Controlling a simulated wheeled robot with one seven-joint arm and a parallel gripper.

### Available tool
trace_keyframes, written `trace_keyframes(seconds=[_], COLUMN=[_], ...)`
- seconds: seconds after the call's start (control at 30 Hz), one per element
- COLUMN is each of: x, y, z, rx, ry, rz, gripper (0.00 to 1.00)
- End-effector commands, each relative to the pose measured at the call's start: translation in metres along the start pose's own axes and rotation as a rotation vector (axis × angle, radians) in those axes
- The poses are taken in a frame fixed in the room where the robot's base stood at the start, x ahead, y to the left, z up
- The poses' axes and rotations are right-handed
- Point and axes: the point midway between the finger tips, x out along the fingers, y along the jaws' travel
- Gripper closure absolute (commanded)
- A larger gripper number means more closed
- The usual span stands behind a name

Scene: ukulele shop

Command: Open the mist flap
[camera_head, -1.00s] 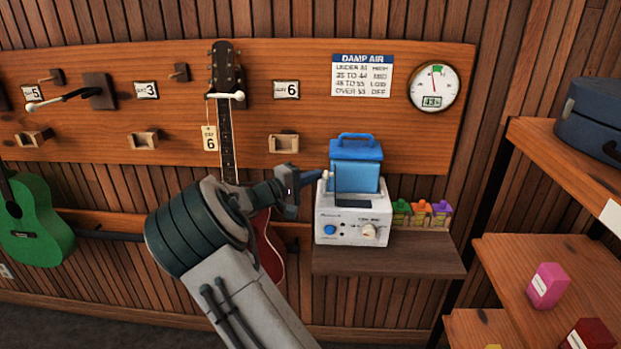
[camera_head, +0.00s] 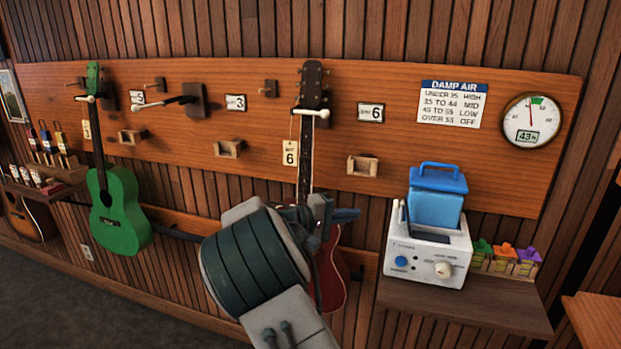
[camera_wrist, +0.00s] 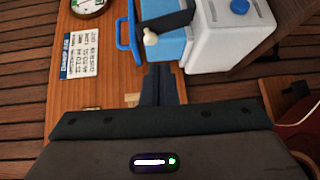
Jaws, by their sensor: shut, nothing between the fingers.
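The white humidifier (camera_head: 428,252) stands on a wall shelf, with a blue handled tank (camera_head: 436,205) on top. In the wrist view the humidifier body (camera_wrist: 232,38) is at upper right and the tank (camera_wrist: 162,12) at top. A dark flap (camera_wrist: 176,20) with a cream knob (camera_wrist: 150,38) crosses in front of the tank there. In the head view the flap is a thin dark shape by the tank's left side; its exact angle is hard to tell. My gripper (camera_head: 352,214) is shut and empty, left of the humidifier and apart from it. Its fingers (camera_wrist: 160,85) point toward the tank and knob.
A red ukulele (camera_head: 330,275) hangs behind my arm, and a green one (camera_head: 120,215) hangs left. A damp air chart (camera_head: 452,104) and a round gauge (camera_head: 531,121) are on the wall board.

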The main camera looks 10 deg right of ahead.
Motion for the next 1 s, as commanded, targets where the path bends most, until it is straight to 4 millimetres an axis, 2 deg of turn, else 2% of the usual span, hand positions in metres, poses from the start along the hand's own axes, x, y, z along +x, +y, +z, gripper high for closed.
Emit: trace_keyframes(seconds=[0.03, 0.17, 0.37, 0.47, 0.67, 1.0], x=[0.012, 0.033, 0.036, 0.027, -0.002, -0.067], y=[-0.002, -0.017, -0.037, -0.044, -0.051, -0.056], z=[0.015, 0.059, 0.124, 0.154, 0.209, 0.288], rx=[0.003, 0.001, 0.024, 0.048, 0.114, 0.277], ry=[-0.028, -0.093, -0.145, -0.149, -0.124, -0.010], rz=[-0.067, -0.285, -0.615, -0.765, -1.025, -1.335], gripper=[1.00, 1.00, 1.00, 1.00, 1.00, 1.00])
